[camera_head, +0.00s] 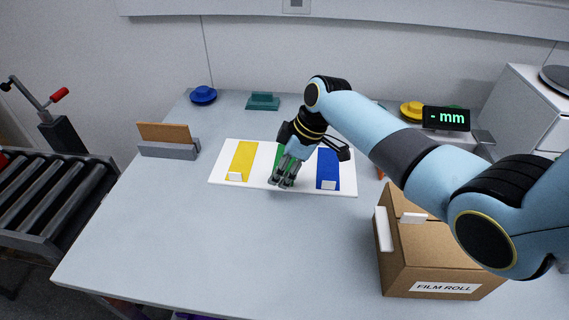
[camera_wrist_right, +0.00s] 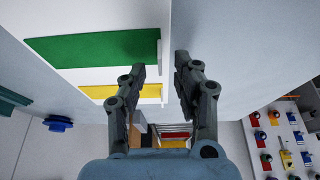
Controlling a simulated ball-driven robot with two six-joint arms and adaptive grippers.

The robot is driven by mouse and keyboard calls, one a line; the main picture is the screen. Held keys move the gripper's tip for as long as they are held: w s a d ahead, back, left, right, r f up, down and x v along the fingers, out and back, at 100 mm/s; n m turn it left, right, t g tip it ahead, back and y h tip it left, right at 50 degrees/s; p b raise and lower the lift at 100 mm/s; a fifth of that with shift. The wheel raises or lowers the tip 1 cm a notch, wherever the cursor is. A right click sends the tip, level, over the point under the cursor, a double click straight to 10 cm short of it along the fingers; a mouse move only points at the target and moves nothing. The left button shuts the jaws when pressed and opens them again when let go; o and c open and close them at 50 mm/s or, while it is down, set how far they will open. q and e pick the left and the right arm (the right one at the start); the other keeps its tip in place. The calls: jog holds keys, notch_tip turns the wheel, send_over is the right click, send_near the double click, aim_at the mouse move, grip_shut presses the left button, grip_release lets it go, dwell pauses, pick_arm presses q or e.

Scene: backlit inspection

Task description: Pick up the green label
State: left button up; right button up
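A white board (camera_head: 218,178) on the table carries a yellow strip (camera_head: 243,158), a green strip (camera_head: 279,156) and a blue strip (camera_head: 328,165). Small white tabs stand at the near ends of the yellow strip (camera_head: 234,177) and blue strip (camera_head: 328,185). My right gripper (camera_head: 282,184) is at the near end of the green strip and hides most of it. In the right wrist view, the gripper (camera_wrist_right: 160,64) is open, its fingers spread either side of the board's edge by the green strip (camera_wrist_right: 95,48). My left gripper is not in view.
A cardboard box (camera_head: 430,262) marked FILM ROLL stands at right. A grey holder with a brown card (camera_head: 168,151) is at left. A blue round piece (camera_head: 203,95) and a teal block (camera_head: 263,101) are at the back. The table's front left is clear.

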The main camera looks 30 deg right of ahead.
jog(key=shift+w+a+f, duration=0.15)
jog(key=shift+a+f, duration=0.05)
jog(key=shift+f, duration=0.4)
grip_shut()
